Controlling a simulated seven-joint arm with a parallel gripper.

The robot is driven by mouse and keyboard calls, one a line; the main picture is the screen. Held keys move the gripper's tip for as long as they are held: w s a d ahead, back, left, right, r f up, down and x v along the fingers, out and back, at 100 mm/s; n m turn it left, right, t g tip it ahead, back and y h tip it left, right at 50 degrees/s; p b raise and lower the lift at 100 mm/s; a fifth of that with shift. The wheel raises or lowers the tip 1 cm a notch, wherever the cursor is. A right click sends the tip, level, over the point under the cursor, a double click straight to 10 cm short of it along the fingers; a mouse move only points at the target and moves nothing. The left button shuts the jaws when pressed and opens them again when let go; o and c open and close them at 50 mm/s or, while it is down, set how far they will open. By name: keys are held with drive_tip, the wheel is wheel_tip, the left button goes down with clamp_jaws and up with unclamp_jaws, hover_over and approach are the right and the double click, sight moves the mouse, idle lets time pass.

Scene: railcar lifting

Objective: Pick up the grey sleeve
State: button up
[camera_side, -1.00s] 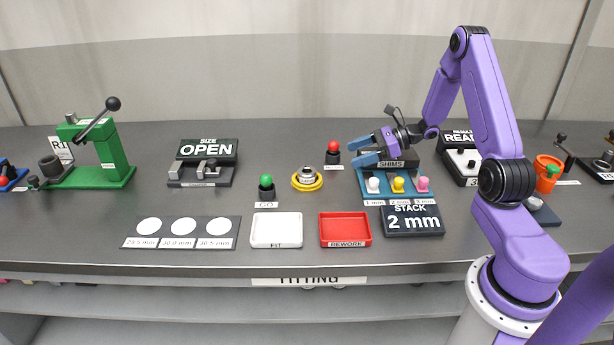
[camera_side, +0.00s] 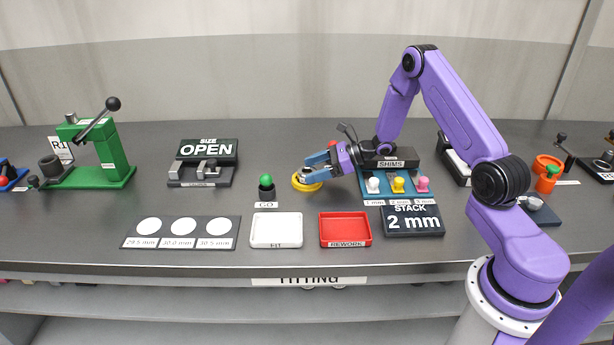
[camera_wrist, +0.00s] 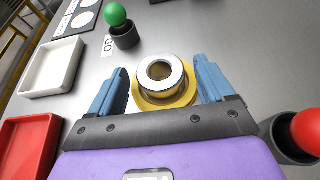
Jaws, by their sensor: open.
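The grey sleeve (camera_wrist: 160,73) is a short metal ring standing in a yellow round holder (camera_wrist: 168,103). In the side view the yellow holder (camera_side: 306,184) is at the middle of the table, and my gripper hides most of the sleeve. My gripper (camera_wrist: 160,82) is open, with one blue finger on each side of the sleeve in the wrist view. A gap shows between each finger and the sleeve. In the side view my gripper (camera_side: 318,170) is low, reaching left over the holder.
A green-knobbed post (camera_side: 266,186) stands left of the holder, and a red knob (camera_wrist: 306,132) is close on the other side. A white tray (camera_side: 277,230) and red tray (camera_side: 345,229) lie in front. The shim rack (camera_side: 398,187) is to the right.

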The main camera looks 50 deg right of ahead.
drive_tip(key=shift+w+a+f, duration=0.15)
drive_tip(key=shift+w+a, duration=0.1)
drive_tip(key=shift+a, duration=0.05)
drive_tip(key=c, duration=1.4)
drive_tip(key=shift+o, duration=0.2)
drive_tip(key=shift+r, duration=0.2)
